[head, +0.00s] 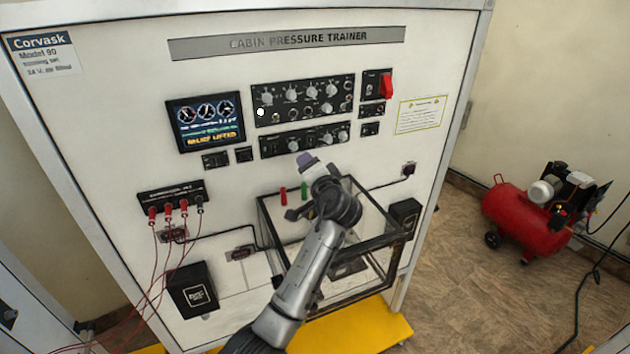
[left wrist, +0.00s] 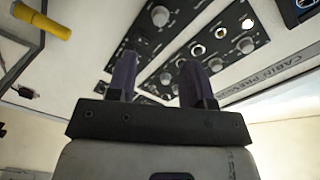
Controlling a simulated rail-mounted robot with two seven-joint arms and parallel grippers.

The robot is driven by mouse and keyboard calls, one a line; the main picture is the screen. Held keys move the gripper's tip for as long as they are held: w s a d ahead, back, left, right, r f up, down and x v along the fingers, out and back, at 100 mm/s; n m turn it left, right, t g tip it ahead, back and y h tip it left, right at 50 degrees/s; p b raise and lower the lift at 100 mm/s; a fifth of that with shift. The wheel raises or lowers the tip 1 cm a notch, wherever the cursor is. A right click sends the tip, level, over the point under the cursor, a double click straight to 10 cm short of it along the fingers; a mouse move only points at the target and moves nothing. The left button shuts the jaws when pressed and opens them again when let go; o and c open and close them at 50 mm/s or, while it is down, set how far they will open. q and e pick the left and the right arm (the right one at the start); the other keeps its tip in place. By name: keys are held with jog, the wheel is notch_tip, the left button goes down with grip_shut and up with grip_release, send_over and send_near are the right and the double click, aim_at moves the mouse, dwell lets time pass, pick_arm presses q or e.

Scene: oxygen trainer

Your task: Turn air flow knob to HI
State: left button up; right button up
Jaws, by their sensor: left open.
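The trainer's upper black panel (head: 272,93) carries several round grey knobs. A lower black panel (head: 274,146) has a knob at its left part and two more knobs (head: 335,136) at its right. Labels are too small to read, so I cannot tell which knob is air flow or where it points. My left gripper (head: 305,160), with purple fingertips, is just below the lower panel. In the left wrist view its fingers (left wrist: 157,78) are apart with nothing held between them. Knobs (left wrist: 246,45) and black panels show beyond them. My right gripper is not in view.
A clear-sided box (head: 384,242) with dark edges juts out below the panels, behind my left arm. A display screen (head: 205,121) sits left of them, and a red switch (head: 386,86) at upper right. Red leads hang at left. A red compressor (head: 520,215) stands on the floor.

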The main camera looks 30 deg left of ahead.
pick_arm(q)
jog(key=shift+b+v, duration=0.35)
jog(key=shift+v, duration=1.35)
